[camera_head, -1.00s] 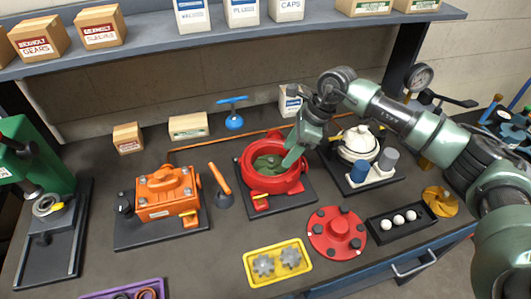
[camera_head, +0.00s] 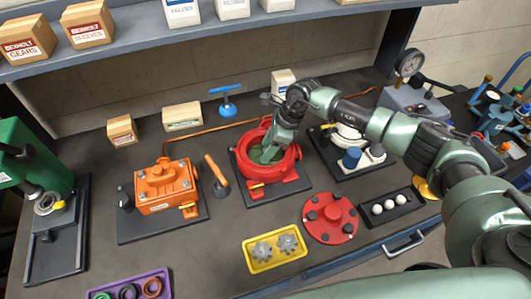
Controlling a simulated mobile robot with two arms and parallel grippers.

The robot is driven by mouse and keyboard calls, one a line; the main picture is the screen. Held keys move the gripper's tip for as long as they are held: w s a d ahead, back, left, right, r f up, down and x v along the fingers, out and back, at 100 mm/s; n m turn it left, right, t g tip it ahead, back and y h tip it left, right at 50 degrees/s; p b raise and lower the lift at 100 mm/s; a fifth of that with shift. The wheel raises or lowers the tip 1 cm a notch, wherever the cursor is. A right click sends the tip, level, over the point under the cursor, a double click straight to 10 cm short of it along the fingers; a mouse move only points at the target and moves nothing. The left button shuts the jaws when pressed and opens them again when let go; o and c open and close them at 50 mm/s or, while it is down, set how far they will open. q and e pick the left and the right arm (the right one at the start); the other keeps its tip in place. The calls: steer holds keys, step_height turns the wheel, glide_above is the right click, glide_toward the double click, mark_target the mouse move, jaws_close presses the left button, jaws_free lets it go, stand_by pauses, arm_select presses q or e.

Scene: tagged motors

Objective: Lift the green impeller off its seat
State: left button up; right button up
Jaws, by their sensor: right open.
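The green impeller (camera_head: 257,153) sits inside the round red pump housing (camera_head: 290,163), mostly hidden by my gripper. The housing stands on a dark base plate at the middle of the bench. My right gripper (camera_head: 268,155) reaches down into the housing's open top from the upper right. Its fingers are over or at the impeller. I cannot tell whether they touch it. The jaws are open. My left gripper is not in view.
A red round cover (camera_head: 330,217) lies in front of the housing, with a yellow tray of gears (camera_head: 275,249) beside it. An orange motor (camera_head: 166,186) and an orange-handled tool (camera_head: 216,172) stand to the left. A white-topped unit (camera_head: 348,138) stands close on the right.

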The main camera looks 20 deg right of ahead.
steer(key=shift+s+r, duration=0.1)
steer(key=shift+c, duration=1)
jaws_close()
